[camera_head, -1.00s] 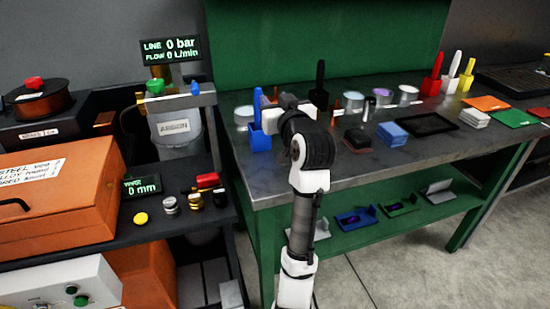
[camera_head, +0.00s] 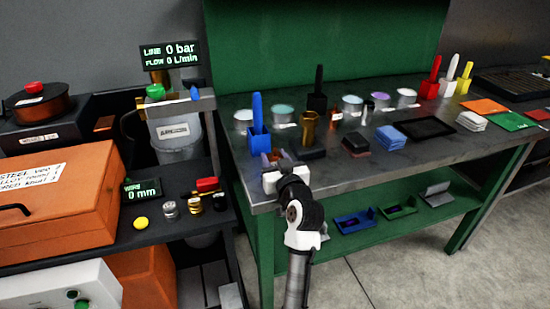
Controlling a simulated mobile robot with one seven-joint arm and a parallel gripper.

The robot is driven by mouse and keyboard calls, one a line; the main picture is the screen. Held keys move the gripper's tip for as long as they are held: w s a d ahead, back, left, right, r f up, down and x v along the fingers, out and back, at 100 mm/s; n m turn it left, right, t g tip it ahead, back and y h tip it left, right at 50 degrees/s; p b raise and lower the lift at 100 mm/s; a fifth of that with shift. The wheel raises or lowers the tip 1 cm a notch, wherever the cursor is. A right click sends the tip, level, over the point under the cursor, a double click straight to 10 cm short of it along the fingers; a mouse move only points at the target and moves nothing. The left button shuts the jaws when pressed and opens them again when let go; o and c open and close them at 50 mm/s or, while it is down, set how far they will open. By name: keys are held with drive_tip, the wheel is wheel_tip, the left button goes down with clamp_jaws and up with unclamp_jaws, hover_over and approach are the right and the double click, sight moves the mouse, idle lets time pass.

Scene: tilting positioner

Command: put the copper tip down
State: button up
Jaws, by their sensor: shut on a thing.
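My gripper (camera_head: 278,159) is over the front left part of the grey bench top (camera_head: 350,172), just in front of the blue holder (camera_head: 259,142). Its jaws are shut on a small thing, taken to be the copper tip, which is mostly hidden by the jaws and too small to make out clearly. I cannot tell whether it touches the bench.
A brass cup (camera_head: 310,128) and a black holder (camera_head: 317,102) stand behind and right of my gripper. A dark block (camera_head: 356,143), blue pads (camera_head: 391,136) and a black tray (camera_head: 430,127) lie farther right. The bench's front edge is close by.

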drive_tip(key=shift+r, duration=0.15)
drive_tip(key=shift+f, duration=0.2)
drive_tip(key=o, duration=1.3)
drive_tip(key=shift+c, duration=0.2)
drive_tip(key=shift+r, duration=0.25)
drive_tip(key=b+v, duration=0.2)
drive_tip(key=v, duration=1)
drive_tip(key=shift+b, duration=0.4)
